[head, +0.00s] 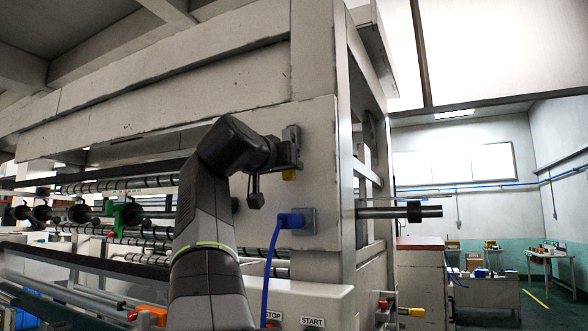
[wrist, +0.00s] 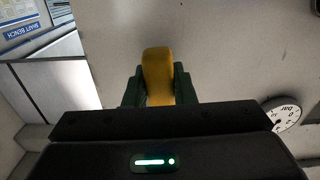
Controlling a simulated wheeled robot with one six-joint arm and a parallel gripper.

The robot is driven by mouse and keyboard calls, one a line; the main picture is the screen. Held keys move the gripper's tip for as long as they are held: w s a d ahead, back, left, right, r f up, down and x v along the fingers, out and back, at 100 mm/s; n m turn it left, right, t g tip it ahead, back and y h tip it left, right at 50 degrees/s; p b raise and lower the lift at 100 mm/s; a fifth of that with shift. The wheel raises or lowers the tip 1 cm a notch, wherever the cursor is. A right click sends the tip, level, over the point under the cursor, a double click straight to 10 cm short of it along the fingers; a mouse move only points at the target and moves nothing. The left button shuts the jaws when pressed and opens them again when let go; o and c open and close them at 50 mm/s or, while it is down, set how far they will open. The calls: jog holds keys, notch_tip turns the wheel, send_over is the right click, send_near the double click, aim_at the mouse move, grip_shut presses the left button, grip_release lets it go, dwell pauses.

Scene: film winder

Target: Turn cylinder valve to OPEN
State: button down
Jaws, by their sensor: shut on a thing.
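The cylinder valve shows as a yellow handle (wrist: 158,68) in the wrist view, standing out against the pale machine panel. My gripper (wrist: 158,90) is shut on it, with one dark finger on each side of the handle. In the head view my gripper (head: 291,150) is up against the machine's front panel, and a small yellow part (head: 289,175) shows just below it. The handle's lower end is hidden behind my gripper body in the wrist view. No OPEN marking can be read.
A round gauge marked bar (wrist: 284,114) is to the right in the wrist view. A blue plug and cable (head: 291,220) hang below my gripper. START (head: 312,322) and STOP labels are lower down. A shaft (head: 385,212) sticks out at the right.

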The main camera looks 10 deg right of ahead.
jog(key=shift+w+a+m, duration=0.15)
jog(key=shift+a+m, duration=0.1)
jog(key=shift+m, duration=0.15)
jog(key=c, duration=1.2)
grip_release()
jog(key=shift+a, duration=0.1)
jog(key=b+v, duration=0.3)
jog(key=v, duration=1)
jog(key=shift+s+a, duration=0.2)
jog(key=shift+s, duration=0.15)
